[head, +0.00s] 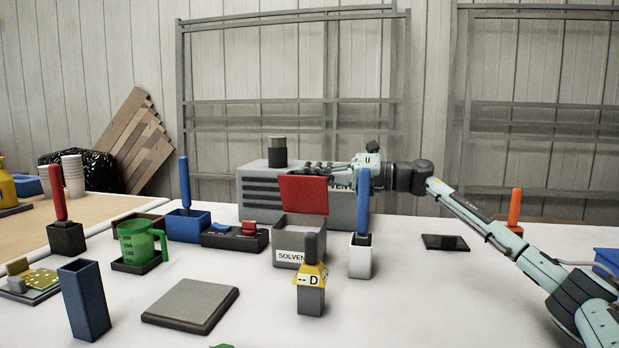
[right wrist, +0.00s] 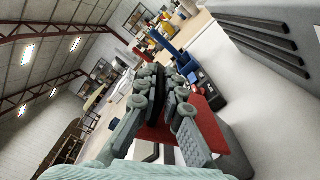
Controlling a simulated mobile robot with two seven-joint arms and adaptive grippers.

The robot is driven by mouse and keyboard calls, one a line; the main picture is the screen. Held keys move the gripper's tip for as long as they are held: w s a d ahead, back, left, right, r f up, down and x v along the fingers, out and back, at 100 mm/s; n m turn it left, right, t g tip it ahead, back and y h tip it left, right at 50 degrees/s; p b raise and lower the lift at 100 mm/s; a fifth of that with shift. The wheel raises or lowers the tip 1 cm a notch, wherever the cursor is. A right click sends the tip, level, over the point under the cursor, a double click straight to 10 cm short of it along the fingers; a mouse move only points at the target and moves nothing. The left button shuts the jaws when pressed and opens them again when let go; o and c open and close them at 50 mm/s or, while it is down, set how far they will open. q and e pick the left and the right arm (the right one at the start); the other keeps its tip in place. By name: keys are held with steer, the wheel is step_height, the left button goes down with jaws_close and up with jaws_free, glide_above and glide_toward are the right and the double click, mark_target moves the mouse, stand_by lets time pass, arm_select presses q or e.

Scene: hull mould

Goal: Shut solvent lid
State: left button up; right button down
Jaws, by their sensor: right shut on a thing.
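The solvent box (head: 287,253) is a grey open-topped bin labelled SOLVENT, standing on the white table. Its red lid (head: 303,195) stands raised at the box's back edge, tilted up so the opening shows. My right gripper (head: 312,168) reaches in from the right, just behind and above the lid's top edge. In the right wrist view the fingers (right wrist: 172,100) are close together, with the red lid (right wrist: 207,128) at and beneath them. It is shut on the lid, though the contact is partly hidden. My left gripper is out of view.
A large grey machine (head: 262,181) stands close behind the lid. A white holder with a blue-handled tool (head: 364,205) stands to the right of the box. A yellow-topped block marked D (head: 311,279) stands in front. A green jug (head: 138,243) and blue bin (head: 187,228) are left.

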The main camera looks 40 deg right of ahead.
steer(key=shift+s+a, duration=0.1)
stand_by(0.4)
steer(key=c, duration=1.6)
jaws_free()
steer(key=shift+c, duration=0.2)
steer(key=v, duration=0.7)
steer(key=shift+s+d, duration=0.2)
